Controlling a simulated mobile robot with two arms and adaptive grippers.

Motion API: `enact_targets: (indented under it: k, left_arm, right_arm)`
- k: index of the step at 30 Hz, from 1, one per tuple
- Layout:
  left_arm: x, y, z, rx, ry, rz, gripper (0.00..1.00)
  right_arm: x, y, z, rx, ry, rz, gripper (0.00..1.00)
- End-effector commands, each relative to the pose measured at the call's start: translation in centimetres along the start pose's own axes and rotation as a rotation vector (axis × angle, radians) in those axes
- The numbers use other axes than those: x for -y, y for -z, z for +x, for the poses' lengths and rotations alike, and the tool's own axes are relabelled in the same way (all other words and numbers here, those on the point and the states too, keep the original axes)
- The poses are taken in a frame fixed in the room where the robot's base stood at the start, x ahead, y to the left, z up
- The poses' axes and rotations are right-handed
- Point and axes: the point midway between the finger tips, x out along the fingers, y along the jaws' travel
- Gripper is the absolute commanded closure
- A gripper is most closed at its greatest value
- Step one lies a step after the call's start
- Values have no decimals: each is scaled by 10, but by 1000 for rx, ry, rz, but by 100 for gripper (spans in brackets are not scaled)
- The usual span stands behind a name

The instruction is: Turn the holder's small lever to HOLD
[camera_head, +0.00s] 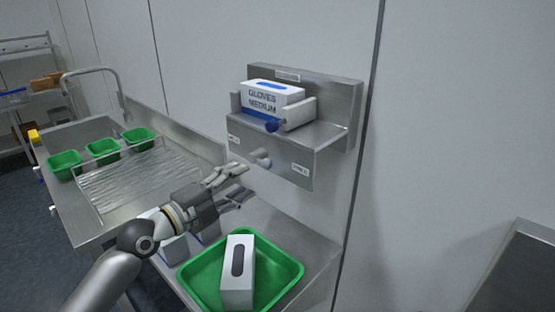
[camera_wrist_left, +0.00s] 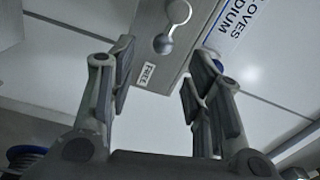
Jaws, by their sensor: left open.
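The steel holder (camera_head: 325,132) is fixed to the wall and bears a white glove box (camera_head: 272,91) marked GLOVES MEDIUM. Its small grey lever (camera_head: 262,157) is on the front plate, between two small labels too small to read in the head view. In the left wrist view the lever's round knob (camera_wrist_left: 163,45) points toward the FREE label (camera_wrist_left: 148,74); the HOLD label is not legible. My left gripper (camera_head: 245,181) is open and empty, just below and left of the lever. In the wrist view the lever appears between its fingers (camera_wrist_left: 162,56), apparently without contact. My right gripper is not in view.
Below the holder, a green tray (camera_head: 291,268) holds a white box (camera_head: 239,270) with a dark slot. A steel sorting table (camera_head: 92,225) with several green tubs stands at left. The wall closely backs the holder; the space right of it is clear.

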Motion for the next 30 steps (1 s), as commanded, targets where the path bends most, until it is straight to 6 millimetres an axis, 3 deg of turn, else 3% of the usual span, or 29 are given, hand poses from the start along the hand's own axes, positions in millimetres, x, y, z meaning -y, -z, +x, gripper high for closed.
enact_targets:
  k: [5,12,18,30]
  left_arm:
    - [4,1,20,-1,2,-4,54]
    - [4,2,62,-1,2,-5,54]
    - [2,1,89,0,0,-4,54]
    - [0,1,106,-1,0,-2,54]
  right_arm:
    - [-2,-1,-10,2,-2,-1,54]
    - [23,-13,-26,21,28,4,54]
    - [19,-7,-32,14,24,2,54]
    - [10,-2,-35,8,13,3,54]
